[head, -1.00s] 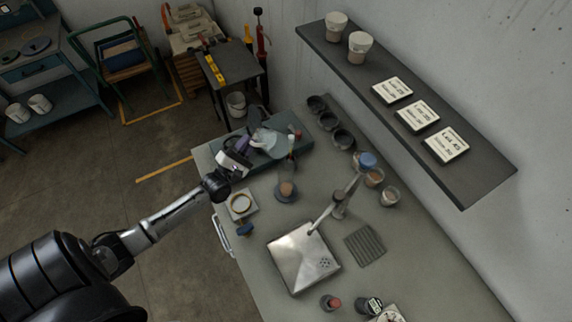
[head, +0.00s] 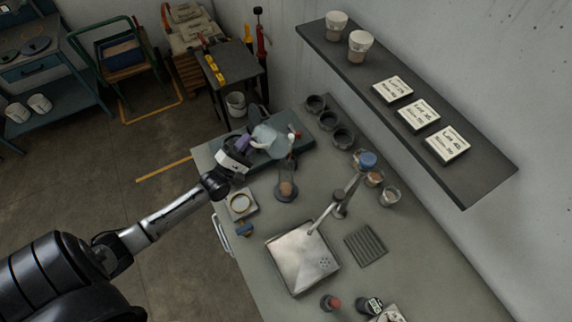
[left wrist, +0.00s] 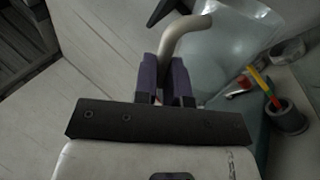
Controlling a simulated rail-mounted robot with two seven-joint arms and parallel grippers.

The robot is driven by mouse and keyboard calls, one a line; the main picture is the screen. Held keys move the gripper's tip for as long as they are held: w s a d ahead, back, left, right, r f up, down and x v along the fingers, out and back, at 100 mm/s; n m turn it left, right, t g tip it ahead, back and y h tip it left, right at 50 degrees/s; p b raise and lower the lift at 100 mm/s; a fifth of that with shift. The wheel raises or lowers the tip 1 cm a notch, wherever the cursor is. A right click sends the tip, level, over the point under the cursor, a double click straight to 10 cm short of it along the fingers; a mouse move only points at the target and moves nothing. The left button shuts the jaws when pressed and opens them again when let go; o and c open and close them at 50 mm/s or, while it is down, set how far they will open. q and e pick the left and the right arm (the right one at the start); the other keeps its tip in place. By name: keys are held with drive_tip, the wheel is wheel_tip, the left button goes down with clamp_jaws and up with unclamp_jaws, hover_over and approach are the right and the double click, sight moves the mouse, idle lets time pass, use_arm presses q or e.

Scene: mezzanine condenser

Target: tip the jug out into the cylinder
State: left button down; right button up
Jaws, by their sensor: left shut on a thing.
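The jug (head: 272,140) is pale, bluish and translucent, with a whitish handle. My left gripper (head: 245,146) is shut on that handle and holds the jug at the far end of the bench. In the left wrist view the gripper's purple fingers (left wrist: 166,78) close around the curved handle (left wrist: 186,36), with the jug body (left wrist: 228,50) beyond. The jug looks tilted, with its right side close to the top of the clear cylinder (head: 287,178). The cylinder stands upright on a dark round base, with something brownish low inside. I cannot tell whether anything is flowing. My right gripper is not in view.
A small scale-like plate (head: 241,205) is left of the cylinder. Dark cups (head: 328,121) line the wall side, below a shelf (head: 405,100).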

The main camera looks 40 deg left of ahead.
sight(252, 144)
use_arm(q)
drive_tip(key=shift+d+f+m+h+b, duration=0.1)
drive_tip(key=shift+d+m+h+b, duration=0.1)
drive_tip(key=shift+m+h+b, duration=0.55)
drive_tip(key=shift+s+d+r+m+t+h+p, duration=0.15)
drive_tip(key=shift+d+r+m+t+h+p, duration=0.2)
drive_tip(key=shift+m, duration=0.5)
drive_tip(key=shift+d+r+m+h, duration=0.25)
drive_tip(key=shift+d+m+h, duration=0.15)
drive_tip(key=shift+m, duration=0.3)
drive_tip(key=shift+r, duration=0.1)
idle(0.6)
drive_tip(key=shift+s+d+r+m+h, duration=0.1)
drive_tip(key=shift+d+r+m+h, duration=0.1)
drive_tip(key=shift+m+h, duration=0.5)
drive_tip(key=shift+d+r+m+p, duration=0.15)
drive_tip(key=shift+m+p, duration=0.15)
drive_tip(key=shift+m, duration=0.3)
idle(0.6)
